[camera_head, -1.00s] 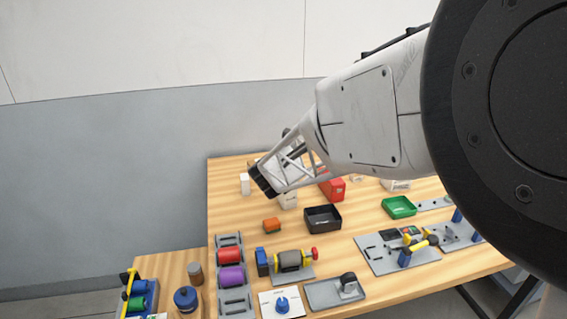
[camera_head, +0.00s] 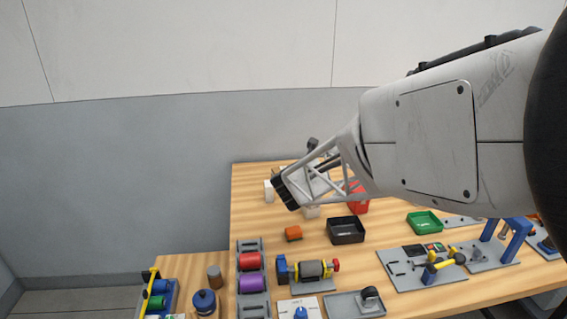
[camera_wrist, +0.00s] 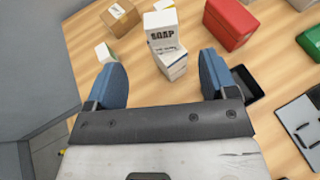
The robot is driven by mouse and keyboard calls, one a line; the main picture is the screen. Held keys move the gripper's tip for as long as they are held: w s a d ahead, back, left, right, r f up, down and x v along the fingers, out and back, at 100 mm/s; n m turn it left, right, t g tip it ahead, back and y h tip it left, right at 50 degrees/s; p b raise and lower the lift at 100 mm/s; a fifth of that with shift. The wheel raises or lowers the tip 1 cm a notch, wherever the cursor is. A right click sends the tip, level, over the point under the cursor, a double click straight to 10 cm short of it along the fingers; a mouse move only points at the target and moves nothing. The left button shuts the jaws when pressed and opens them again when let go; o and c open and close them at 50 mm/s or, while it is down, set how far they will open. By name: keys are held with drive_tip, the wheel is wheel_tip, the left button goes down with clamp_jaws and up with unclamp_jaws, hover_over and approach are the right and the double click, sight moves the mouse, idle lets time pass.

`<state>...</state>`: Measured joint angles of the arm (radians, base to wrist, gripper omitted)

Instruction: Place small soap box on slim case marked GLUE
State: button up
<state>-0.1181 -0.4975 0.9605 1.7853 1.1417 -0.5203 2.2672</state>
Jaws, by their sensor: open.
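In the wrist view a white box marked SOAP (camera_wrist: 162,28) stands on a second white box (camera_wrist: 172,63), slightly turned from it. The lower box carries small print that I cannot read, so I cannot tell whether it is the slim case marked GLUE. My gripper (camera_wrist: 162,66) is open and empty, with one blue finger on each side of the lower box in the picture; no contact shows. In the head view my gripper (camera_head: 286,192) hangs over the back left of the table, and a white box (camera_head: 312,212) shows partly below it.
A small white box (camera_wrist: 105,52) stands left of the stack, a brown carton (camera_wrist: 120,17) behind it. A red container (camera_wrist: 230,22) stands to the right.

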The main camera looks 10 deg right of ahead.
drive_tip(key=shift+r, duration=0.1)
drive_tip(key=s+a+r+n+g+y, duration=0.2)
drive_tip(key=s+r+n+y, duration=0.2)
drive_tip(key=s+n, duration=0.55)
drive_tip(key=s+a+r+n+g+y, duration=0.1)
drive_tip(key=s+a+r+n+y, duration=0.4)
drive_tip(key=n, duration=0.8)
drive_tip(key=s+d+f+n+g+h, duration=0.1)
drive_tip(key=s+d+n+g+h, duration=0.1)
drive_tip(key=s+n, duration=0.7)
drive_tip(key=s+d+f+n+g+h, duration=0.1)
drive_tip(key=s+d+f+n+g, duration=0.1)
drive_tip(key=s+d+n+g, duration=0.3)
drive_tip(key=s+n, duration=0.4)
drive_tip(key=s, duration=0.7)
drive_tip(key=shift+s+d+f+h, duration=0.15)
drive_tip(key=shift+s+d+h, duration=0.15)
drive_tip(key=shift+s+h, duration=0.1)
